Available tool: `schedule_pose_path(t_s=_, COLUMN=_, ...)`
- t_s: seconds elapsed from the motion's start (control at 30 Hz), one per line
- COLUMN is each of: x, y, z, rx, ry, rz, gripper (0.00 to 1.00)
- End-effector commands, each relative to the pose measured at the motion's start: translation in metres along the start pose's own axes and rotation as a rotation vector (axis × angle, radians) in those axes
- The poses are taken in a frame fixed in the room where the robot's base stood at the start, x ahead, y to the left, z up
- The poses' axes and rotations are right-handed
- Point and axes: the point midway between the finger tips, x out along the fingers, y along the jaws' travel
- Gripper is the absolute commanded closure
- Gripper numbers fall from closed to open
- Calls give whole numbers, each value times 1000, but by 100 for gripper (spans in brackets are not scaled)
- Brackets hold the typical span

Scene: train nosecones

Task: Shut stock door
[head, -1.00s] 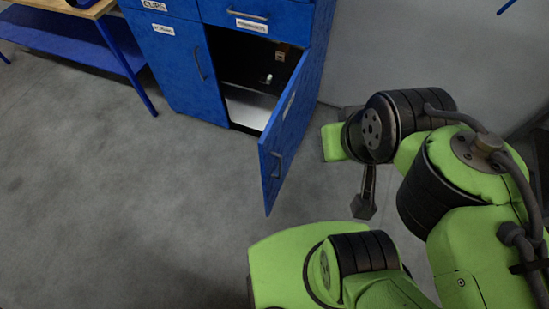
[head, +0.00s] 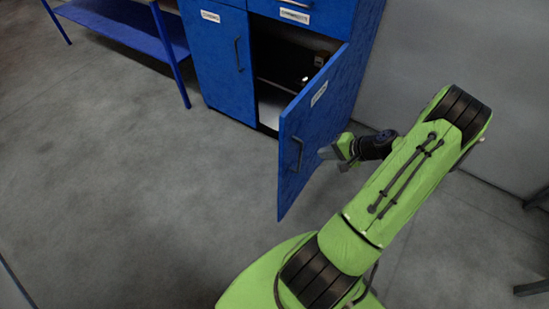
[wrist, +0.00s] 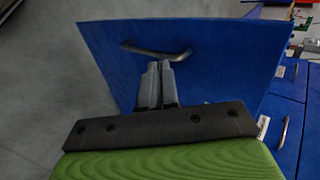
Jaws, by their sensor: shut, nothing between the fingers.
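The blue stock door (head: 312,135) stands open on the right side of the blue cabinet (head: 217,62), with its hinge on the right. It has a dark handle (head: 296,155) and a white label. In the wrist view the door (wrist: 220,60) fills much of the picture, with its handle (wrist: 155,50) just beyond the fingertips. My gripper (head: 328,153) is shut and empty beside the door, to its right in the head view. In the wrist view my gripper (wrist: 159,68) points at the door near the handle. I cannot tell whether it touches.
The cabinet opening (head: 285,75) shows a dark inside with a pale floor. A blue-framed bench (head: 125,22) stands at the upper left. Grey floor (head: 130,200) is clear in front of the cabinet. A grey wall (head: 450,60) is behind on the right.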

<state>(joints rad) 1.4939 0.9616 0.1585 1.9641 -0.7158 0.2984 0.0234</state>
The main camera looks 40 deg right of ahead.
Motion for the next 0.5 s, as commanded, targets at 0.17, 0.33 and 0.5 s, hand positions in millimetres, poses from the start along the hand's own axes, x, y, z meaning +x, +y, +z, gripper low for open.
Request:
schedule_pose_path(t_s=0.17, x=19, y=0, z=0, rx=3, ry=-1, rz=-5, gripper=100)
schedule_pose_path(t_s=0.33, x=57, y=0, z=1, rx=3, ry=-4, rz=-4, gripper=100)
schedule_pose_path(t_s=0.5, x=95, y=1, z=1, rx=2, ry=-4, rz=-3, gripper=100)
